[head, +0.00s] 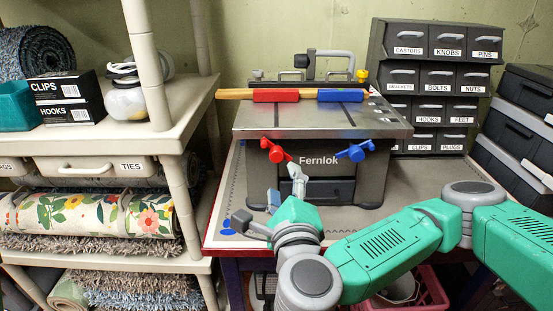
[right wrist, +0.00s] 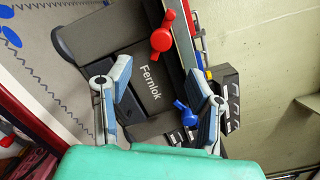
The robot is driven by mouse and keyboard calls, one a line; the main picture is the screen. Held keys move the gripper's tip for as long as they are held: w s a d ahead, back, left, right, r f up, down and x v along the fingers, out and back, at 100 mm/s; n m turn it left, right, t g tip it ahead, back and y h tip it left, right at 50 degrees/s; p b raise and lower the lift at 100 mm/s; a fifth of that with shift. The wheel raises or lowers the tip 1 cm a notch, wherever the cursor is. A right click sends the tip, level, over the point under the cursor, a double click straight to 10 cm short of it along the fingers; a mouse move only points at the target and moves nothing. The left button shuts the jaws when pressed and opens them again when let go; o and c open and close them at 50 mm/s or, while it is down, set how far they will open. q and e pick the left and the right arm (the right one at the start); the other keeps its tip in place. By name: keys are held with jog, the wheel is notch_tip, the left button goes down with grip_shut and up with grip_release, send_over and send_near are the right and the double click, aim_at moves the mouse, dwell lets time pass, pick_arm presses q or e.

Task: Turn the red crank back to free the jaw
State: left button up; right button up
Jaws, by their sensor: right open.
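The grey Fernlok bench vise (head: 320,190) stands on the workbench. The red crank (head: 276,150) is on its front left and the blue crank (head: 356,151) on its front right. On top, a red jaw (head: 276,95) and a blue jaw (head: 345,95) lie along a wooden strip (head: 230,94). My right gripper (head: 276,204) is open and empty, just below the red crank. In the right wrist view the red crank (right wrist: 162,38) is beyond the fingers, apart from them. The blue crank (right wrist: 187,113) shows beside one finger. My left gripper is out of view.
A drawer cabinet (head: 435,83) with labelled drawers stands behind right. Dark cases (head: 525,120) are stacked at the far right. A beige shelf (head: 110,140) with boxes and rolled rugs fills the left. The bench's left front corner is mostly bare.

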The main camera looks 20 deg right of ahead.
aim_at(276, 159)
jog(key=w, duration=0.3)
jog(key=w+d+b, duration=0.1)
jog(key=w, duration=0.2)
jog(key=w+d+b, duration=0.1)
jog(key=w, duration=0.2)
jog(key=shift+w, duration=0.5)
jog(key=shift+a+r, duration=0.15)
jog(key=shift+a, duration=0.35)
grip_shut()
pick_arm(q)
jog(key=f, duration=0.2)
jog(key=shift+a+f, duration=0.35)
pick_arm(e)
jog(key=shift+d, duration=0.15)
